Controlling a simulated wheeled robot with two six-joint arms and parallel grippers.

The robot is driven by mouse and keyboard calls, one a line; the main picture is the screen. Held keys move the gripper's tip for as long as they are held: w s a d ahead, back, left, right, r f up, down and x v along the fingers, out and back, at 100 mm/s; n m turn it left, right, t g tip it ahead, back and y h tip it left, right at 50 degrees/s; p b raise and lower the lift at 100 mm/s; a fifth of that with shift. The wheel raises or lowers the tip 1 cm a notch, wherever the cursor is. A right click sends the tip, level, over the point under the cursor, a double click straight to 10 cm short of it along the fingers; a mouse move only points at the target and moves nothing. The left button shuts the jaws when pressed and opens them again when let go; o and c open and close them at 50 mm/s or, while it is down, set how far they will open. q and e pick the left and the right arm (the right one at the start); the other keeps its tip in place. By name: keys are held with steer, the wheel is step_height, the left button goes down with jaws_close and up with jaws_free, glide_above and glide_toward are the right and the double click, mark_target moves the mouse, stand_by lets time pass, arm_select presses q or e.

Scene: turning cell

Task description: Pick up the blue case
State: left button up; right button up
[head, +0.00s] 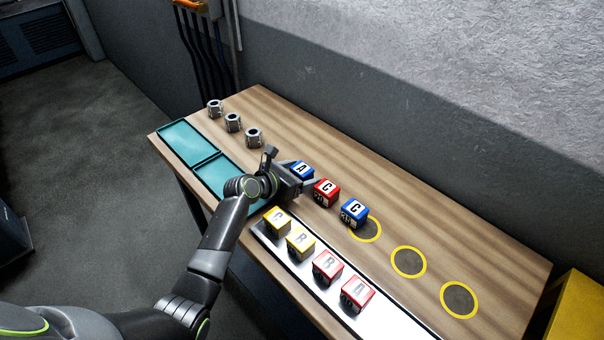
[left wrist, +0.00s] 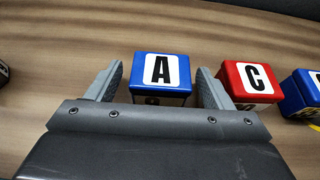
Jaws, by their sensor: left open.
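A blue case lettered A (head: 302,170) stands on the wooden table, at the left end of a short row. In the left wrist view the blue A case (left wrist: 160,72) sits between the two fingers of my left gripper (left wrist: 160,88), with a gap on each side. My left gripper (head: 305,180) is open in the head view and reaches in from the left, partly hiding this case. A second blue case, lettered C (head: 354,212), stands at the right end of the row. A red C case (head: 326,192) stands between them. My right gripper is not in view.
A pale strip (head: 385,322) along the front edge holds yellow and red lettered cases. Yellow rings (head: 408,262) mark the table at right. Teal trays (head: 189,147) and several metal parts (head: 233,122) are at left. The back right of the table is clear.

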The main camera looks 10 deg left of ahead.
arm_select(q)
steer(key=c, duration=1.2)
